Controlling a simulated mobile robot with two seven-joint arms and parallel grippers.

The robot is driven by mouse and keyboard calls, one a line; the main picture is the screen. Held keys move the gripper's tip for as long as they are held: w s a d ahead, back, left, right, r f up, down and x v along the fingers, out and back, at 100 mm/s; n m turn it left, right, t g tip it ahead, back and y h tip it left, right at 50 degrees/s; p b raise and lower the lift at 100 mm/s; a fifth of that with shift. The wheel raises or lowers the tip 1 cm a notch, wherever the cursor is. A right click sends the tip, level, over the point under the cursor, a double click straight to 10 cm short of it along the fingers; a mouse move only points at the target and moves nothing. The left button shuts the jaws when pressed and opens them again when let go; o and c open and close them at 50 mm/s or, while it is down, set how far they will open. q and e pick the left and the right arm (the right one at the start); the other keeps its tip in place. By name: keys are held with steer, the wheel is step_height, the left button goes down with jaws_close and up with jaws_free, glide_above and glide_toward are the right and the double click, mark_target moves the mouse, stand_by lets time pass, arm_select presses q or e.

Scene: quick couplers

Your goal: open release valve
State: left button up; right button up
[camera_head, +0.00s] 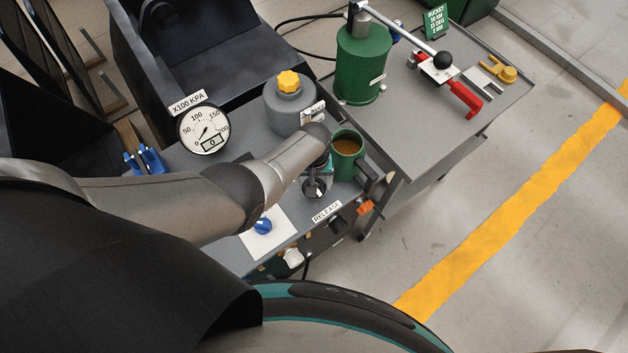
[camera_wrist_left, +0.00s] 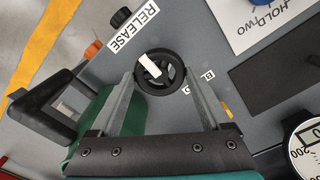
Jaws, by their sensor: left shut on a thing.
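The release valve is a round black knob with a white pointer mark (camera_wrist_left: 162,72), beside the RELEASE label (camera_wrist_left: 137,25). In the head view the knob (camera_head: 314,188) shows just below my left wrist, near the same label (camera_head: 327,211). My left gripper (camera_wrist_left: 163,80) has one finger on each side of the knob and is shut on it. In the head view my left arm covers most of the gripper. The pressure gauge (camera_head: 203,130), marked X100 KPA, shows 0 on its small display. My right gripper is in neither view.
A green mug with brown liquid (camera_head: 347,145) stands close to my left gripper. A grey bottle with a yellow cap (camera_head: 290,108) is behind it. A blue knob (camera_head: 263,226) sits on a white plate. A green cylinder (camera_head: 361,68) and red-handled clamp (camera_head: 465,98) occupy the right cart.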

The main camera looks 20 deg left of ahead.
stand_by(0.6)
arm_select(q)
steer(key=o, duration=1.2)
step_height(320, 180, up, 3)
steer(key=shift+r+p, duration=0.1)
steer(key=shift+p, duration=1.15)
steer(key=shift+b, duration=0.35)
steer(key=shift+r, duration=0.8)
step_height(320, 180, up, 10)
steer(key=shift+r, duration=0.25)
